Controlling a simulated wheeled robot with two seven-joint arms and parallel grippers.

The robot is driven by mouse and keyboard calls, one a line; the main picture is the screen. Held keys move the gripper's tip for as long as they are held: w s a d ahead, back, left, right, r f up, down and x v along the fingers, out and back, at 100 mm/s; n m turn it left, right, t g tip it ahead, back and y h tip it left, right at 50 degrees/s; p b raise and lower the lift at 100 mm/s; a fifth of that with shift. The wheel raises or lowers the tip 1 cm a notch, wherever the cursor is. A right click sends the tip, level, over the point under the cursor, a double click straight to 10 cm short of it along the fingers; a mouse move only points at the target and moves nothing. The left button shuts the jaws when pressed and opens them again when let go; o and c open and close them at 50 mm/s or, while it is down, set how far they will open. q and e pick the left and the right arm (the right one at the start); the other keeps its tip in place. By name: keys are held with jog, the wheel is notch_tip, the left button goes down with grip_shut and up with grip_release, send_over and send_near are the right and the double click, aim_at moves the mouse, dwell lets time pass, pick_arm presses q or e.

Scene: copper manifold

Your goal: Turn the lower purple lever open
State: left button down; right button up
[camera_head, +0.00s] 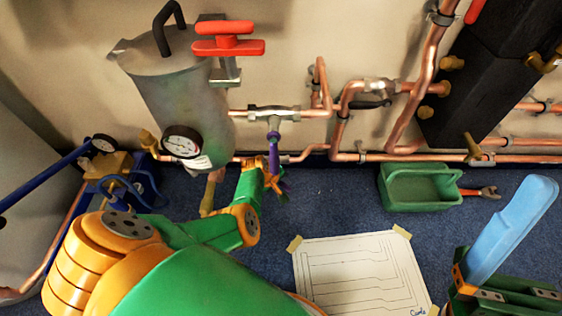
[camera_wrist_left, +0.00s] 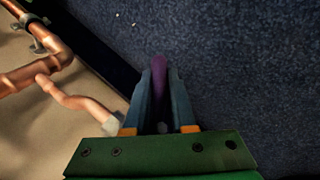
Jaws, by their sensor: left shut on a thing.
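The purple lever (camera_head: 273,147) hangs down from a valve (camera_head: 273,112) on the horizontal copper pipe, right of the grey tank. My left gripper (camera_head: 277,183) is at the lower end of the lever, partly hidden behind its own green wrist. In the left wrist view the purple lever (camera_wrist_left: 158,70) lies between the two blue-grey fingers of my left gripper (camera_wrist_left: 160,85), which are shut on it. My right gripper (camera_head: 512,225), with light blue fingers, is at the lower right, away from the pipes. Its finger gap cannot be made out.
A grey tank (camera_head: 180,100) with a gauge and a red handle (camera_head: 228,45) stands left of the lever. Copper pipes (camera_head: 395,157) run along the wall. A green tray (camera_head: 420,188) and a paper drawing (camera_head: 360,270) lie on the blue carpet.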

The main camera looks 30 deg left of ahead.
dwell(0.4)
pick_arm(q)
jog(key=c, duration=0.8)
grip_release()
jog(key=shift+o, duration=0.2)
